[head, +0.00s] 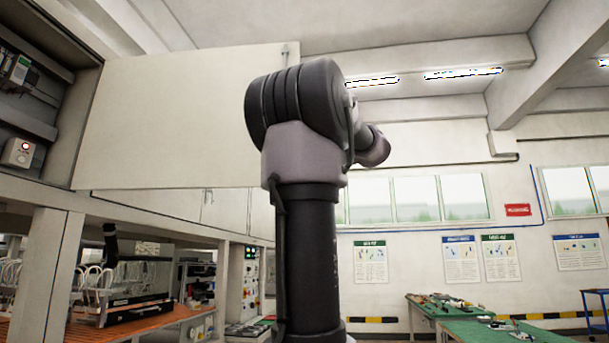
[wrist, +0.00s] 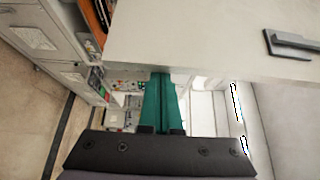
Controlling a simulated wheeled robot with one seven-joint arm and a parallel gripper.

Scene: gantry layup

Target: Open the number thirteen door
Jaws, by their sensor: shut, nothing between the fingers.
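A large pale door panel (head: 170,120) at the upper left of the head view stands swung open, with the cabinet interior (head: 40,95) showing to its left. A small handle (head: 285,55) is at its upper right edge. I cannot read any number on it. In the wrist view a pale panel (wrist: 200,40), which looks like this door, crosses the top, with a dark bar handle (wrist: 290,45) at the right. My gripper (wrist: 161,78) has its green fingers together and empty. Its tips are near the panel's lower edge, apart from the handle; contact is unclear. My arm hides the gripper in the head view.
Below the door is a workbench with an orange top (head: 150,322) and equipment. Green-topped tables (head: 520,332) stand at the lower right. In the wrist view, grey cabinets (wrist: 55,40) line the left, beside open floor (wrist: 25,120).

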